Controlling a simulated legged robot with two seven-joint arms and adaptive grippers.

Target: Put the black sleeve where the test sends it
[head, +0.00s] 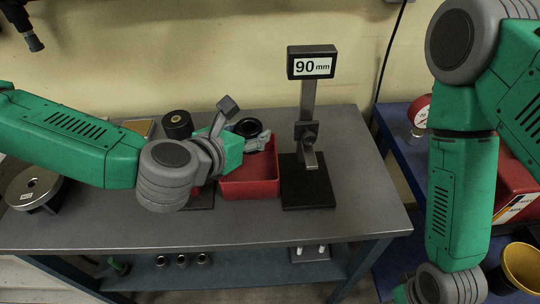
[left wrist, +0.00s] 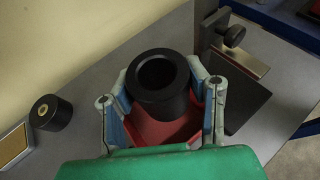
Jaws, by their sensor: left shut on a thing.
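The black sleeve (head: 247,127) is a short hollow cylinder, upright with its open bore facing up. My left gripper (head: 255,141) is shut on it, and the left wrist view shows a finger on each side of the sleeve (left wrist: 158,78). The sleeve is held over a red tray (head: 250,188), also seen below it in the left wrist view (left wrist: 165,132). To the right stands a gauge with a "90 mm" display (head: 311,66) on a black base (head: 308,185). Of my right arm, the gripper's fingers are out of frame.
A black cylinder with a brass-coloured centre (head: 178,124) and a gold plate (head: 138,128) stand at the back left. A blue bench at the right holds a red dial (head: 419,110) and a yellow cup (head: 522,266). The front strip is clear.

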